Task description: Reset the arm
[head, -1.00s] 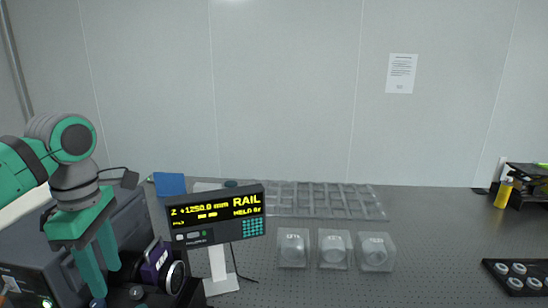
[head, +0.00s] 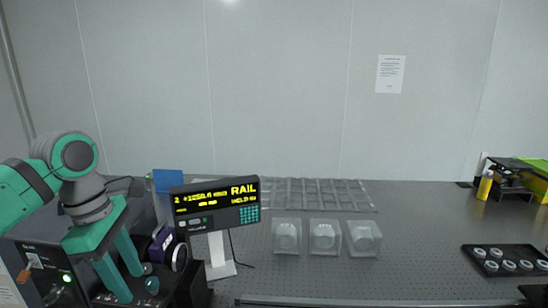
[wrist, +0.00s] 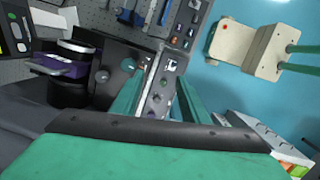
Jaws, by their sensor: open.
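My gripper (head: 129,286) is at the lower left of the head view, with its two green fingers pointing down and slightly right. The fingers are apart, with nothing seen held between them. In the wrist view my gripper (wrist: 157,80) shows two spread green fingers above a narrow panel with knobs (wrist: 158,92). The arm is bent at the left edge of the head view, near a dark box-shaped device and a purple-and-black optical part (head: 163,246).
A rail readout (head: 215,204) stands right of the gripper. Three clear boxes (head: 324,237) and a clear gridded tray (head: 318,194) lie on the table (head: 420,215). A black tray of round parts (head: 480,262) is at right, beside a yellow bottle (head: 485,186).

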